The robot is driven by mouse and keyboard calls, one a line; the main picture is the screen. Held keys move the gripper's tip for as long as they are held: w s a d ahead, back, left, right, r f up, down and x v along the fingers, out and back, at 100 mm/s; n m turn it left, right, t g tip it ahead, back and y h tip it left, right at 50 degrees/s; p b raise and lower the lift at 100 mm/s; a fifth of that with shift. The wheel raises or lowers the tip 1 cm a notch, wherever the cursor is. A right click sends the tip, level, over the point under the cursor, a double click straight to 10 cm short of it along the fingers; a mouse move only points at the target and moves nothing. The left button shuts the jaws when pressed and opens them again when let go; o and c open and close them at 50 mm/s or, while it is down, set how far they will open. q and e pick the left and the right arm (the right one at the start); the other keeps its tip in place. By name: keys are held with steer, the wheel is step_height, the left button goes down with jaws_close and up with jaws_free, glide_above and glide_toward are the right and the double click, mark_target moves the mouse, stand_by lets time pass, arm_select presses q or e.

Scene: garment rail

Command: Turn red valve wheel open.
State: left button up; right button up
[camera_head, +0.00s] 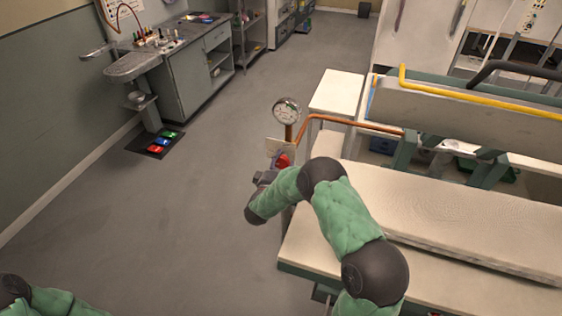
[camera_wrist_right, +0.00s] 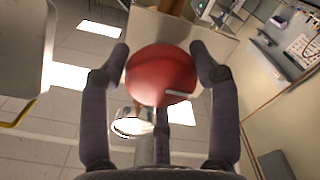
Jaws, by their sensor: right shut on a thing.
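The red valve wheel (camera_head: 284,160) is partly hidden behind my right arm in the head view, just below a pressure gauge. In the right wrist view the red valve wheel (camera_wrist_right: 160,78) looks round and sits between the two fingers. My right gripper (camera_head: 268,176) is at the wheel, and it also shows in the wrist view (camera_wrist_right: 162,58) with a finger on each side of the red wheel, shut on it. How far the wheel is turned cannot be told. Only a part of my left arm shows at the bottom left corner; its gripper is out of view.
The gauge (camera_head: 287,108) stands on an upright pipe, beside a copper pipe (camera_head: 350,123) running right. A pale padded bench (camera_head: 460,215) lies right of my arm. A grey sink unit (camera_head: 140,62) and cabinet stand at the back left.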

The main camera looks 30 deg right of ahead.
steer(key=shift+s+f+n, duration=0.3)
steer(key=shift+f+n, duration=0.1)
steer(key=shift+f, duration=0.3)
steer(key=o, duration=1.1)
steer(key=shift+o, duration=0.2)
steer(key=shift+d+r, duration=0.1)
steer(key=shift+w+r, duration=0.15)
steer(key=shift+r, duration=0.15)
steer(key=v, duration=1.2)
